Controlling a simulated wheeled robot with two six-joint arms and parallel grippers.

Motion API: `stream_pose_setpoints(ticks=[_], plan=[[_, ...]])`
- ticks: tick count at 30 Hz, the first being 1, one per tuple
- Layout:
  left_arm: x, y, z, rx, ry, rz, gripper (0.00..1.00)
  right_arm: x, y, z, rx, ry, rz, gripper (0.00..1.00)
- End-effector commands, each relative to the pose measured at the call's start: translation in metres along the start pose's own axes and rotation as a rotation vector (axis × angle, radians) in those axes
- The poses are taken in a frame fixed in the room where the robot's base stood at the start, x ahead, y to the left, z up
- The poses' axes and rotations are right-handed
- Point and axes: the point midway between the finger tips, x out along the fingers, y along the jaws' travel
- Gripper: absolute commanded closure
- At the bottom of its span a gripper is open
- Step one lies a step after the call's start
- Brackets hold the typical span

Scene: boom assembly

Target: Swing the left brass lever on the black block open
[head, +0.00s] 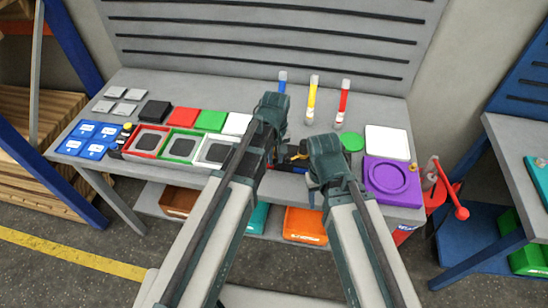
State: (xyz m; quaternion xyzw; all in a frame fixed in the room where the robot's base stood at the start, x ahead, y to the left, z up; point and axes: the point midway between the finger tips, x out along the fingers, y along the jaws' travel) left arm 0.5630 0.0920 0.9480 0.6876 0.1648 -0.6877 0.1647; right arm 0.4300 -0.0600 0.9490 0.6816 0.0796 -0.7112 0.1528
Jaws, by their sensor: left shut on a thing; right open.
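The black block (292,162) is at the front middle of the grey workbench, mostly hidden behind my two arms. A small brass-yellow part (299,156) shows on it between my grippers; I cannot tell which lever this is or how far it is swung. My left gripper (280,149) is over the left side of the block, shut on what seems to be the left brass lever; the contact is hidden. My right gripper (312,160) is open at the right side of the block, its fingertips mostly hidden by its own wrist.
Framed trays (146,141) and coloured tiles (181,117) fill the bench left of my arms. Red (343,104) and yellow (312,99) tubes stand behind. A green disc (352,140), a white pad (387,142) and a purple block (391,179) are at right.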

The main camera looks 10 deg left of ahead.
Motion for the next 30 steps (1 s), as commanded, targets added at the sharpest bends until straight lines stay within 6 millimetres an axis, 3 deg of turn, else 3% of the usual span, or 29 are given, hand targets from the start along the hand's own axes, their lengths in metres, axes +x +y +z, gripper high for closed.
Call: stream_pose_setpoints(ticks=[18, 19, 23, 30], plan=[[0.0, 0.0014, 0.0001, -0.02, 0.0, 0.0, 1.0, 0.0, 0.0, 0.0, 0.0, 0.0, 0.0, 0.5], [0.0, 0.0014, 0.0001, -0.019, 0.0, 0.0, 0.7, 0.0, 0.0, 0.0, 0.0, 0.0, 0.0, 0.5], [0.0, 0.0014, 0.0001, -0.019, 0.0, 0.0, 0.47, 0.0, 0.0, 0.0, 0.0, 0.0, 0.0, 0.5], [0.0, 0.002, -0.0001, -0.019, 0.0, 0.002, 0.44, 0.0, 0.0, 0.0, 0.0, 0.0, 0.0, 0.5]])
